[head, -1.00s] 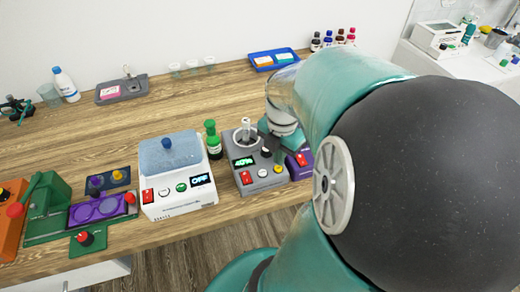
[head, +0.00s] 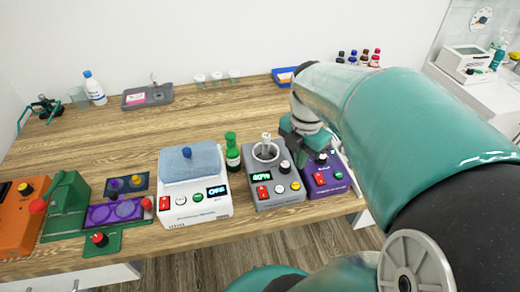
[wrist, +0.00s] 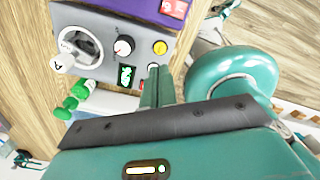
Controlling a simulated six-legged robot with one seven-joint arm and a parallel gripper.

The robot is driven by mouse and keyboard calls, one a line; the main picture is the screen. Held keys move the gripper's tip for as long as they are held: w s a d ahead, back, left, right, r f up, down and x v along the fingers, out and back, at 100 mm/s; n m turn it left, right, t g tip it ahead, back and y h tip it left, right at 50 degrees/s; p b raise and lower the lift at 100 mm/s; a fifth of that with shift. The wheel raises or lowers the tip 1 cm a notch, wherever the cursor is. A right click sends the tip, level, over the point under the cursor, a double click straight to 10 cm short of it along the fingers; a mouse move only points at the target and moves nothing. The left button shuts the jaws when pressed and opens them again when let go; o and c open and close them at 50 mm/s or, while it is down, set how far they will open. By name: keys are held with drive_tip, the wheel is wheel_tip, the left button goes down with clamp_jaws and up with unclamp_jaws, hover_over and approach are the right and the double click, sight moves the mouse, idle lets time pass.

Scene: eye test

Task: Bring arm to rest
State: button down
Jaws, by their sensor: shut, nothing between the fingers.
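My teal arm fills the right side of the head view and bends down toward the bench. My gripper (head: 308,150) hangs over the right side of the grey device (head: 272,190), near the purple device (head: 326,178). In the wrist view my gripper (wrist: 157,72) is shut and empty, its teal fingers together. The fingertips overlap the panel of the grey device (wrist: 98,35) beside its white button; I cannot tell whether they touch it.
A white device with a blue lid (head: 192,200) and a green-capped bottle (head: 232,155) stand left of the grey device. Further left are a green device (head: 68,205) and an orange one (head: 14,215). The middle of the wooden bench (head: 110,140) is clear.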

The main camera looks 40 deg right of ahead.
idle(0.3)
drive_tip(key=w+a+r+m+t, duration=0.2)
drive_tip(key=a+m, duration=0.4)
drive_tip(key=a, duration=0.2)
drive_tip(key=w+a+r+m+t, duration=0.1)
drive_tip(key=w+a+r+m, duration=0.1)
drive_tip(key=a+m, duration=0.4)
drive_tip(key=w+a+r+m+t, duration=0.2)
drive_tip(key=a+m, duration=0.3)
drive_tip(key=a, duration=0.6)
drive_tip(key=shift+w+m+t, duration=0.3)
drive_tip(key=shift+w+m, duration=0.1)
drive_tip(key=shift+w, duration=0.05)
drive_tip(key=shift+d, duration=0.2)
